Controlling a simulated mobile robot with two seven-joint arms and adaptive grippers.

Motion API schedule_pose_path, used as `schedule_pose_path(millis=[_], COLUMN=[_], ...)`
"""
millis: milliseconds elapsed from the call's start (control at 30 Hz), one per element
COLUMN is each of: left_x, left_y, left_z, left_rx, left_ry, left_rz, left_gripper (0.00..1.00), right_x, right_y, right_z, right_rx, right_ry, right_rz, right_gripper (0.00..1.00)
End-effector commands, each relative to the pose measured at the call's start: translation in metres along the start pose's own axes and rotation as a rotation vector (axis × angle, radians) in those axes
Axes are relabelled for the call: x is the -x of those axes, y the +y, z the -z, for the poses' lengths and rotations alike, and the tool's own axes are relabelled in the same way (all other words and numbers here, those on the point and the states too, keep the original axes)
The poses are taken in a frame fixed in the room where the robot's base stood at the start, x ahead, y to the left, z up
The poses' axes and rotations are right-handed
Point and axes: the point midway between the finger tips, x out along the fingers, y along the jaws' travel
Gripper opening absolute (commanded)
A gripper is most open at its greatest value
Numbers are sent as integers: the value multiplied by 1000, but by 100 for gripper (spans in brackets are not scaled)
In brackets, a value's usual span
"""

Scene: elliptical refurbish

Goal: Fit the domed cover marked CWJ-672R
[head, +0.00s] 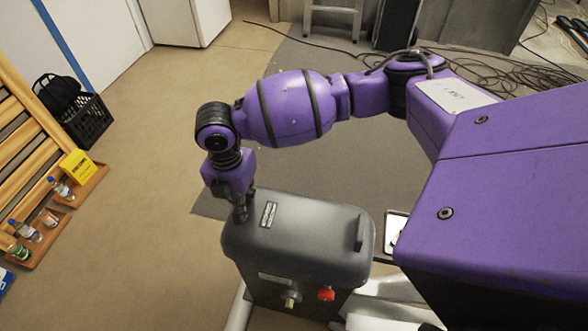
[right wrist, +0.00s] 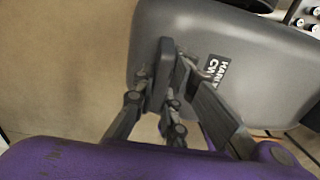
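The domed cover (head: 310,235) is a dark grey rounded lid on top of a dark grey housing (head: 268,288). A small label shows on its top; in the right wrist view, the cover (right wrist: 240,40) has a label partly readable as "CW". An upright grip tab (head: 359,232) stands at its right end. My right gripper (head: 241,211) points down at the left end. In the right wrist view, my right gripper (right wrist: 168,90) appears closed around the other grip tab (right wrist: 160,60). I cannot tell whether the cover sits fully down. My left gripper is out of view.
The housing front has a red knob (head: 326,294) and a pale knob (head: 291,299). A small tray (head: 396,222) is right of the cover. Wooden slats, bottles and a black crate (head: 85,125) stand at left. Cables (head: 500,75) lie at top right. The floor at left is open.

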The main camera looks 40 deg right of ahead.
Motion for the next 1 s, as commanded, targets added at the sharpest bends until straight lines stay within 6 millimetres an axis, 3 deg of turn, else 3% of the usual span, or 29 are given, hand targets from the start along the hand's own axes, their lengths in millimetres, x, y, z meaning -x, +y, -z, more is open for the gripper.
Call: schedule_pose_path(millis=[33,167,567,667,1000], left_x=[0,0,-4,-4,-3], left_y=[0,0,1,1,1], left_z=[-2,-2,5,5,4], left_rx=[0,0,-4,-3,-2], left_ry=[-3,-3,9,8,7], left_rz=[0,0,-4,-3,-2], left_gripper=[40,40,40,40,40], right_x=[-2,-2,2,15,87], right_y=[-1,-1,0,1,1], right_z=[0,0,0,0,0], right_rx=[0,0,0,1,2], right_ry=[0,0,-1,-2,-3], right_rz=[3,3,2,-2,-2], right_gripper=[17,34,34,34,34])
